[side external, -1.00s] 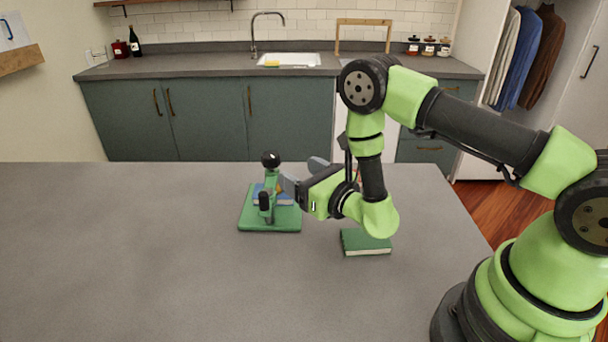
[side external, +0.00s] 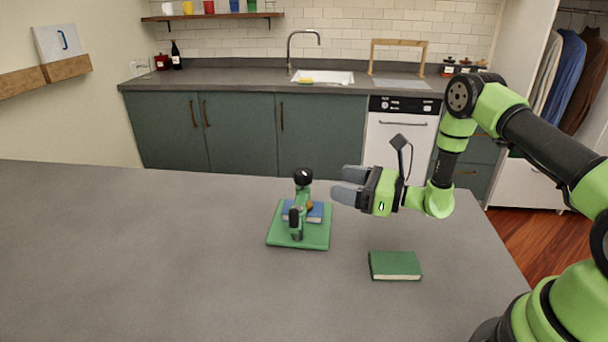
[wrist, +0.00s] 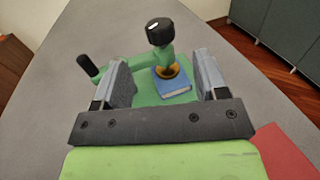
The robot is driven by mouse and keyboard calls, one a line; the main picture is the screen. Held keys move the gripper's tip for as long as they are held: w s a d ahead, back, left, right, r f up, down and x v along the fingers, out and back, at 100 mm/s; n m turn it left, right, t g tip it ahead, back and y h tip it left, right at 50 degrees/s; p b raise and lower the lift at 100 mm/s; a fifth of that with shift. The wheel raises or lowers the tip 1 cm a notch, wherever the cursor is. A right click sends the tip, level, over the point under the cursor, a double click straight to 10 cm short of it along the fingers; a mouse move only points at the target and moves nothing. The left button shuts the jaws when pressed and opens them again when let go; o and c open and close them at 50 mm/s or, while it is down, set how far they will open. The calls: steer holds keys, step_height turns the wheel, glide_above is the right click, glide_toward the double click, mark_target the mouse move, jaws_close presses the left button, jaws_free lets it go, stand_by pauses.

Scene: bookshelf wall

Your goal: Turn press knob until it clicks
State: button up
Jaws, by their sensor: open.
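The press stands on the table with a green base (side external: 283,238) and a green upright. Its round black knob (side external: 303,176) is on top, and it also shows in the wrist view (wrist: 159,30). A side handle with a black grip (side external: 293,217) sticks out; it also shows in the wrist view (wrist: 87,65). A blue book (side external: 316,214) lies on the base under the press head; it also shows in the wrist view (wrist: 175,84). My gripper (side external: 343,184) is open and empty, to the right of the press and apart from it. The wrist view shows the knob beyond my spread fingers (wrist: 158,65).
A closed green book (side external: 395,265) lies on the table right of the press, below my gripper in the picture. A red thing (wrist: 288,150) shows at the lower right of the wrist view. The table's left side is clear.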

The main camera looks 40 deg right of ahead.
mark_target(303, 172)
steer(key=x, duration=0.9)
steer(key=shift+w+a, duration=0.15)
steer(key=shift+w, duration=0.05)
steer(key=c, duration=0.9)
